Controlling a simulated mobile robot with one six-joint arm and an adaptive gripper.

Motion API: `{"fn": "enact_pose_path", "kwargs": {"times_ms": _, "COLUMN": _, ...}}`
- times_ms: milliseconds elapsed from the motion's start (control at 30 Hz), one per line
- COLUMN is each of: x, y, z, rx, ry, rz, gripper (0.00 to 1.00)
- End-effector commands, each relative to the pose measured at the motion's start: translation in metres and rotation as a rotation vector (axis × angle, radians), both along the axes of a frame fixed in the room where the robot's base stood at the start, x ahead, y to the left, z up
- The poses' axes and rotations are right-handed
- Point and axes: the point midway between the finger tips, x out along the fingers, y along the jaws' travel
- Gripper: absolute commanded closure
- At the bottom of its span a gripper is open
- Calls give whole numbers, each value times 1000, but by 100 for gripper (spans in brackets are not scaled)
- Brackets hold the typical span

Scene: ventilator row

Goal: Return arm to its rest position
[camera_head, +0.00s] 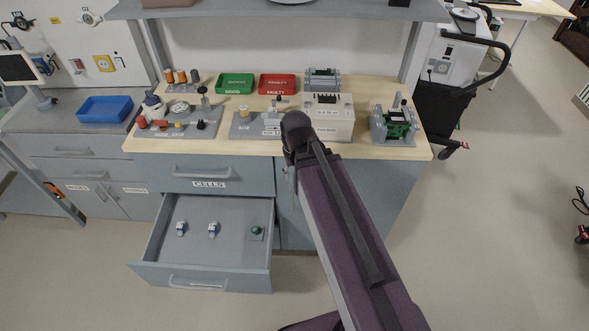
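My arm (345,225) rises from the bottom of the picture, dark purple and grey. Its dark upper joint (297,130) shows in front of the workbench edge, beside the cream box (330,117). I cannot make out my gripper; any part beyond that joint is hidden behind the arm or out of the picture. Whether it holds anything does not show.
The drawer (190,262) below the CELLS label is pulled out, with small blue-white items and a round dark-green one inside. The workbench (215,146) bears a green tray (236,84), a red tray (277,84) and several fixtures.

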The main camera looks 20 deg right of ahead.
Motion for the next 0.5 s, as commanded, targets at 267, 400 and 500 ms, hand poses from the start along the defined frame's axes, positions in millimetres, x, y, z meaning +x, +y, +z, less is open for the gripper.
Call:
{"fn": "enact_pose_path", "kwargs": {"times_ms": 267, "x": 0, "y": -1, "z": 0, "rx": 0, "ry": 0, "rz": 1, "gripper": 41}}
{"fn": "enact_pose_path", "kwargs": {"times_ms": 400, "x": -6, "y": -1, "z": 0, "rx": 0, "ry": 0, "rz": 24, "gripper": 41}}
{"fn": "enact_pose_path", "kwargs": {"times_ms": 500, "x": -9, "y": -1, "z": 0, "rx": 0, "ry": 0, "rz": 45, "gripper": 41}}
